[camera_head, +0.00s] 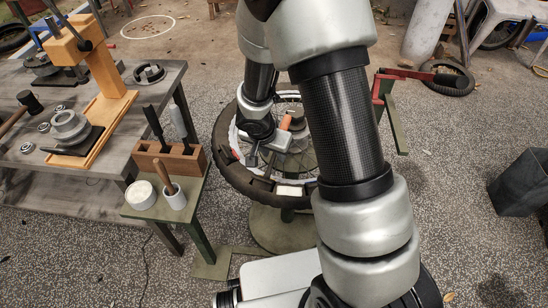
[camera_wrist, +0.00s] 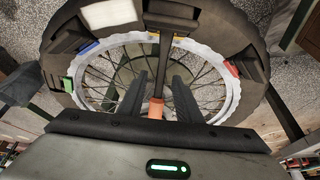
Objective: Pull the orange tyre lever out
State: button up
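The orange tyre lever (camera_wrist: 156,104) shows in the wrist view as a dark shaft with an orange end. Its shaft runs up to the near rim of the tyred wheel (camera_wrist: 250,30). In the head view its orange part (camera_head: 286,122) shows over the wheel (camera_head: 232,178). My gripper (camera_wrist: 158,78) is open, with one dark finger on each side of the lever. Gaps show between the fingers and the shaft, so it does not look gripped. The orange end lies close to the palm. Where the lever meets the tyre is partly hard to make out.
Dark blocks with blue, green, yellow and red marks sit around the rim, with a white block (camera_wrist: 110,12) on the tyre. A red-armed stand (camera_head: 400,80) is behind right.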

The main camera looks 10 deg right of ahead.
aim_at(286, 120)
jog(key=shift+x, duration=0.9)
grip_shut()
jog(key=c, duration=0.7)
grip_release()
grip_shut()
jog(key=shift+w+d+r+p, duration=0.2)
jog(key=shift+w+r+p, duration=0.1)
jog(key=shift+w+r, duration=0.1)
jog(key=shift+w+d+r+p, duration=0.6)
jog(key=shift+w+p, duration=0.15)
jog(key=shift+p, duration=0.1)
jog(key=shift+w+d+r+p, duration=0.6)
jog(key=shift+w+p, duration=0.1)
jog(key=shift+p, duration=0.1)
jog(key=shift+r, duration=0.1)
